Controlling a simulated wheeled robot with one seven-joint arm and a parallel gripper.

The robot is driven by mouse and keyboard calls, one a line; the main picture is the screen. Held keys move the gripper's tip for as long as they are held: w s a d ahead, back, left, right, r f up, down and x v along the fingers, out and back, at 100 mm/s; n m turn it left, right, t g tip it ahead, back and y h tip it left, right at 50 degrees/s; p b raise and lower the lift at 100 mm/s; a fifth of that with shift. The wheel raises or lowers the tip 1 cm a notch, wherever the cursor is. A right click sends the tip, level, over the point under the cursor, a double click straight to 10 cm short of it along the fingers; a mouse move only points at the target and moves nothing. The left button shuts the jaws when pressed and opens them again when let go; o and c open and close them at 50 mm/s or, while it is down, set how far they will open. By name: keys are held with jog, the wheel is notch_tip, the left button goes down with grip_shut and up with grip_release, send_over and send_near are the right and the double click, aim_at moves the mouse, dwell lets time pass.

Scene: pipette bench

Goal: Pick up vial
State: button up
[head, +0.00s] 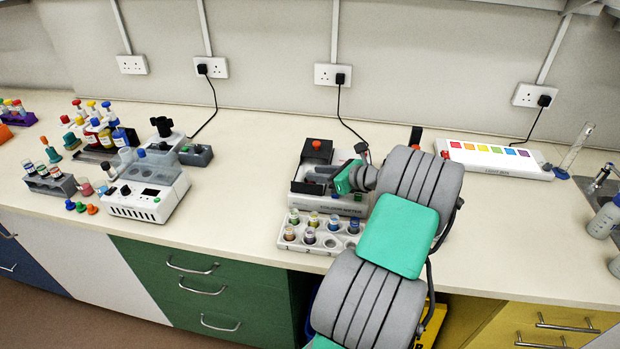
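Several small vials with coloured contents stand in a white numbered rack (282,243) at the front of the bench, in front of the colour meter (329,201). One is the blue-toned vial (332,223) in the back row; another is the dark purple vial (309,236) in the front row. At least one front hole looks empty. My gripper (318,173) is over the colour meter, behind the rack, pointing left. Its fingers are small and dark against the meter, so I cannot tell whether they are open or hold a vial.
A grey rack (52,186) with more vials stands at the far left beside a white instrument (145,195) and coloured caps. A light box (492,159) and glass cylinder (575,150) are at the right. The bench between instrument and meter is clear.

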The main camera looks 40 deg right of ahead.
jog(key=shift+x, duration=0.9)
grip_shut()
jog(key=shift+r, duration=0.15)
